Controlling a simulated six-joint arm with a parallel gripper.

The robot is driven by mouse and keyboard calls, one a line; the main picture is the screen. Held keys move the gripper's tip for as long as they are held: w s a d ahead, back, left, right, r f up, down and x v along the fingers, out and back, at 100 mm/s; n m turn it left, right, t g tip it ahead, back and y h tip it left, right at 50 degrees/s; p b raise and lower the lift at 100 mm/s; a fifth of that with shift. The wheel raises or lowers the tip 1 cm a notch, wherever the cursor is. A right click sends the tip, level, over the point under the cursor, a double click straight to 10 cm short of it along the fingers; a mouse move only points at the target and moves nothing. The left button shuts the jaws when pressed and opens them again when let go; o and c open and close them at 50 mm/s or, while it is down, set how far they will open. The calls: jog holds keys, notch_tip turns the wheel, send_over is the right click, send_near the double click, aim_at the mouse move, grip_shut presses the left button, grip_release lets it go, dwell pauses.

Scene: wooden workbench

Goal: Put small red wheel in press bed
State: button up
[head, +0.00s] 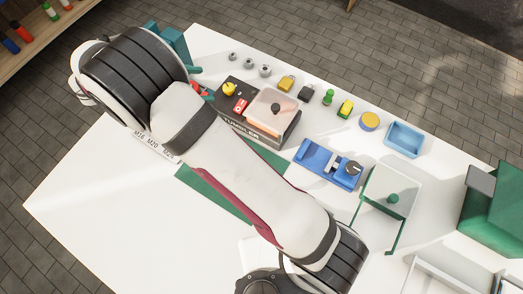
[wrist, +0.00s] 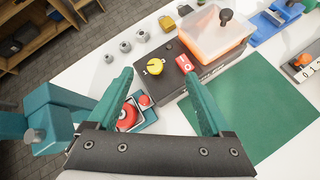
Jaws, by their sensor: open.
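In the wrist view a small red round piece (wrist: 146,100) sits beside a larger red wheel (wrist: 127,118) in a shallow teal tray (wrist: 151,117). The small piece looks like the small red wheel. My gripper (wrist: 158,74) is open and empty. Its two green fingers frame the tray area from above, and the left finger hides part of the tray. A teal upright fixture (wrist: 45,120) stands left of the tray; I cannot tell whether it holds the press bed. In the head view my arm hides the gripper and part of the red parts (head: 197,88).
The tumbler machine (wrist: 185,65) with yellow knob and orange bin stands right of the tray. A flat green mat (wrist: 245,110) lies in front of it. Several grey nuts (head: 249,64) line the back edge. A blue fixture (head: 328,163) and blue tray (head: 404,140) are farther right.

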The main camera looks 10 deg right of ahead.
jog(key=s+d+r+m+g+y, duration=0.3)
jog(key=s+d+r+m, duration=0.1)
jog(key=s+d+m, duration=0.4)
jog(key=s+d+r+m+g+y, duration=0.2)
jog(key=s+d+r+m+y, duration=0.25)
jog(key=s+m, duration=0.5)
jog(key=s+a+m+y, duration=0.1)
jog(key=s+m+y, duration=0.3)
jog(key=s+m, duration=0.3)
jog(key=s+f, duration=0.1)
jog(key=s, duration=0.3)
jog(key=shift+a+t, duration=0.3)
jog(key=shift+t, duration=0.1)
